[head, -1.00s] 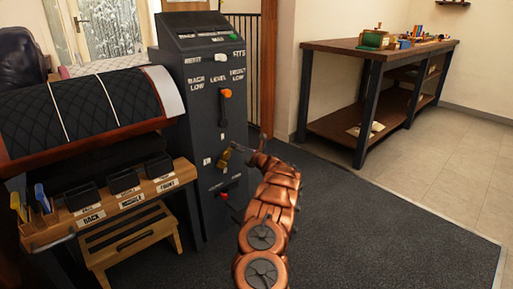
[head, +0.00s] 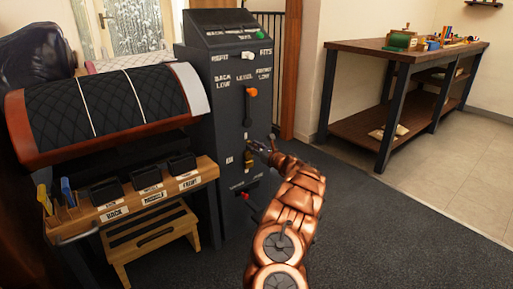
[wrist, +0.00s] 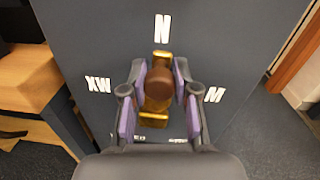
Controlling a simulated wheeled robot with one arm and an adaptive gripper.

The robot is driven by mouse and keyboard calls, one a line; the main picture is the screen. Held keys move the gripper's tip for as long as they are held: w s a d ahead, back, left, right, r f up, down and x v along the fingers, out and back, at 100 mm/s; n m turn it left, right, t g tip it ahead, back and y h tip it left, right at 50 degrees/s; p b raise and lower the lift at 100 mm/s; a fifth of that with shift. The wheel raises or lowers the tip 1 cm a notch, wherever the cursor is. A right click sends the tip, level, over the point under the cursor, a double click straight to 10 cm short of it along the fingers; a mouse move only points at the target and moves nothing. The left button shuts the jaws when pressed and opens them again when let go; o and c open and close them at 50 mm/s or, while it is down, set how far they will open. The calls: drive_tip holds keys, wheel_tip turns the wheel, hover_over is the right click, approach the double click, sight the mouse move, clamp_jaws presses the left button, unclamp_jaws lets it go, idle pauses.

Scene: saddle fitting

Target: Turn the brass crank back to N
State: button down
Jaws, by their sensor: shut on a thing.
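The brass crank (wrist: 153,119) is on the dark front of the cabinet (head: 222,140). A lower label is partly hidden behind my fingers. My gripper (wrist: 159,90) is shut on the crank, its purple pads on either side of the knob. In the head view my gripper (head: 258,147) reaches the cabinet front, and the crank (head: 248,161) shows small below it.
Above the crank is an orange-handled lever (head: 251,92), and below it a red knob (head: 244,196). A workbench (head: 400,52) stands at back right. Open floor lies right.

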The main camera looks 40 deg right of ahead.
drive_tip(key=shift+a+n, duration=0.3)
drive_tip(key=shift+a, duration=0.05)
drive_tip(key=c, duration=0.8)
unclamp_jaws()
drive_tip(key=shift+c, duration=0.2)
drive_tip(key=shift+d, duration=0.1)
drive_tip(key=shift+s+d, duration=0.2)
drive_tip(key=shift+s, duration=0.4)
drive_tip(key=s, duration=1)
drive_tip(key=shift+s+d, duration=0.4)
drive_tip(key=shift+d, duration=0.05)
